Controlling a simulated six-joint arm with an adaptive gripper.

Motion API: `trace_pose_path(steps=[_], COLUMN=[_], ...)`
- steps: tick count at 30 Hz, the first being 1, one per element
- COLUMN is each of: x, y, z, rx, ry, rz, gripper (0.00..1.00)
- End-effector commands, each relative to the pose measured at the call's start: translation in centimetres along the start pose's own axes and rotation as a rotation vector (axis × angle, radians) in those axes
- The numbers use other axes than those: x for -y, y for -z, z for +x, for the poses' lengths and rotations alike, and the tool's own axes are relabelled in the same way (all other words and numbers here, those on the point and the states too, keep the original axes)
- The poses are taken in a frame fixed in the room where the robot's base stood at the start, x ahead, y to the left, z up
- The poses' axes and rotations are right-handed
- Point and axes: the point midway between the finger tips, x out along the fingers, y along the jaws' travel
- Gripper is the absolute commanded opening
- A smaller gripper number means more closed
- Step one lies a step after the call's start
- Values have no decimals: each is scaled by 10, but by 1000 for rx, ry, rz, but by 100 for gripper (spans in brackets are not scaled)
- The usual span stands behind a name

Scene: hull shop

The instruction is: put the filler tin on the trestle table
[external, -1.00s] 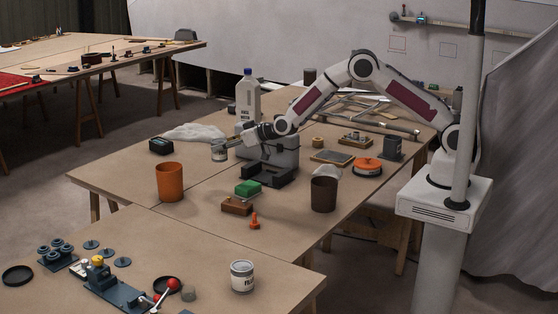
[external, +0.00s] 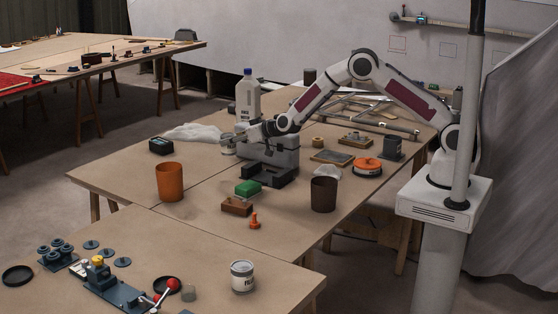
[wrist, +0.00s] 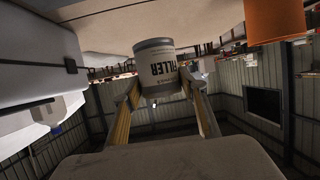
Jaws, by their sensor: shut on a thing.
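My gripper (external: 236,138) is shut on the filler tin (external: 228,148), low over the far part of the middle table. The wrist view shows my gripper (wrist: 160,98) with its fingers on both sides of the tin (wrist: 155,70), whose FILLER label appears upside down there. I cannot tell whether the tin touches the tabletop. The middle table (external: 125,178) has a bare wooden top. Another wooden table on trestle legs (external: 150,58) stands at the back left. Part of the tin is hidden by my gripper in the external view.
A white bottle (external: 247,97) and a grey machine (external: 272,158) stand close to my gripper. A white cloth (external: 192,132), a dark box (external: 160,146) and an orange cup (external: 170,182) are nearby. A similar tin (external: 242,277) stands on the front table. Bare tabletop lies left of the cup.

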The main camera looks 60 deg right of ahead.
Motion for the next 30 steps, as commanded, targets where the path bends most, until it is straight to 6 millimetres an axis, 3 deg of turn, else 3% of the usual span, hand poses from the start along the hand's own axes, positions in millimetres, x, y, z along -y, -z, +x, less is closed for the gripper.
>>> trace_pose_path(steps=[8, 22, 30], x=[0, 0, 0], y=[-4, -53, -56], z=[2, 23, 24], rx=[-1, -2, -3], ry=[0, 0, 1], rz=[0, 1, 0], gripper=[12, 12, 12])
